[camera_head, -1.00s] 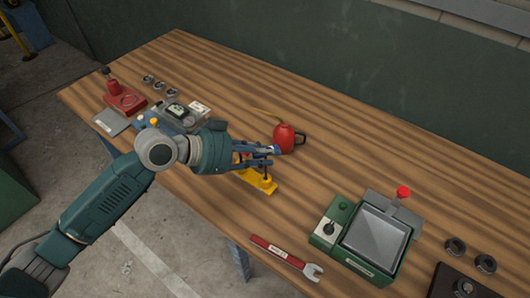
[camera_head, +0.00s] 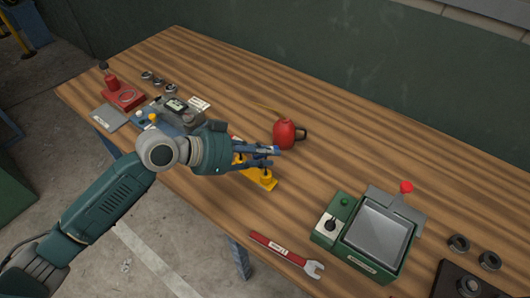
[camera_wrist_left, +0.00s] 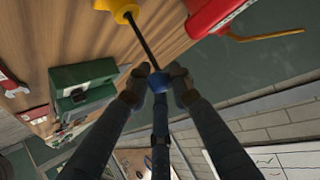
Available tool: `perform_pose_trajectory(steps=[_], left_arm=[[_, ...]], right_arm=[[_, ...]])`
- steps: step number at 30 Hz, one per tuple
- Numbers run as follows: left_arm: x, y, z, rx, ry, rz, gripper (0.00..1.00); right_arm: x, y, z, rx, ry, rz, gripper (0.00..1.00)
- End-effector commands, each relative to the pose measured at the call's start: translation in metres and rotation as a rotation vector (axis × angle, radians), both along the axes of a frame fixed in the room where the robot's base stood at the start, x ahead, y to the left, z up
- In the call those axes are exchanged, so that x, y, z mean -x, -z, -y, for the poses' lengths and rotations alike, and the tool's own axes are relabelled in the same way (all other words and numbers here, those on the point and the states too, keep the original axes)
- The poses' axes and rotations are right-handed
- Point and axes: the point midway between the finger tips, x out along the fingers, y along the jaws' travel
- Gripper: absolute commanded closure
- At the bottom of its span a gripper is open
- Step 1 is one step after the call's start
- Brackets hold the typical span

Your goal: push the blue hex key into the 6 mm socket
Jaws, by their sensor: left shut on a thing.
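My left gripper (camera_head: 272,158) is shut on the blue hex key above the yellow socket block (camera_head: 264,183). In the left wrist view the key's blue part (camera_wrist_left: 160,82) sits between the fingertips (camera_wrist_left: 158,88). Its dark shaft runs from there to a yellow boss (camera_wrist_left: 118,8) at the top edge. The shaft's far end meets the boss, but I cannot tell how deep it is. The fingers hide much of the block and key in the head view, and I cannot read any socket size. My right gripper is not in view.
A red oil can (camera_head: 286,133) stands close behind the gripper. A red stand (camera_head: 122,96) and several dark rings are at the far left. The back middle of the wooden bench is clear.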

Motion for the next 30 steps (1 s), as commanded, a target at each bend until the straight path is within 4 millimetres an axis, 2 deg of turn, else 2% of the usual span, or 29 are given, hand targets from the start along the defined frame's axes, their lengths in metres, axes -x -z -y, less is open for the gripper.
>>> perform_pose_trajectory(steps=[27, 28, 30], left_arm=[[0.0, 0.024, 0.0, 0.001, 0.0, 0.0, 1.0], [0.0, 0.023, 0.0, 0.001, 0.0, 0.0, 0.75], [0.0, 0.023, 0.0, 0.001, 0.0, 0.0, 0.61]], right_arm=[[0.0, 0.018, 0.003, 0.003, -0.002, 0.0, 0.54], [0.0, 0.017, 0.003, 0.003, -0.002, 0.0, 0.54], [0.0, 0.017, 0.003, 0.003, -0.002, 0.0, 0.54]])
